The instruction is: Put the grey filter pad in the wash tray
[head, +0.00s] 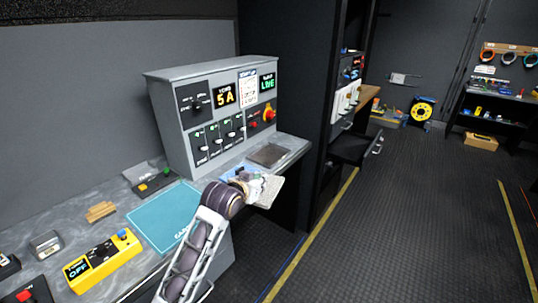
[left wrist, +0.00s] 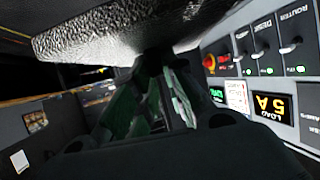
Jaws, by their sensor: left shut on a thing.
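My left gripper (head: 251,184) is over the right end of the grey counter, its wrist partly covering what lies beneath. It is shut on a pale grey slab, the filter pad (head: 271,191), which sticks out past the counter's front edge. In the left wrist view the pad (left wrist: 95,38) is large and close, with a rough, foam-like face, and the fingers meet at it. A blue flat thing (head: 231,174) shows partly behind the gripper. A dark grey square, tray-like piece (head: 269,155) lies just beyond. I cannot tell which of them is the wash tray. My right gripper is out of view.
A teal mat (head: 163,215), a yellow box (head: 103,262) and small blocks (head: 101,212) lie to the left. Open dark floor (head: 430,210) is at right.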

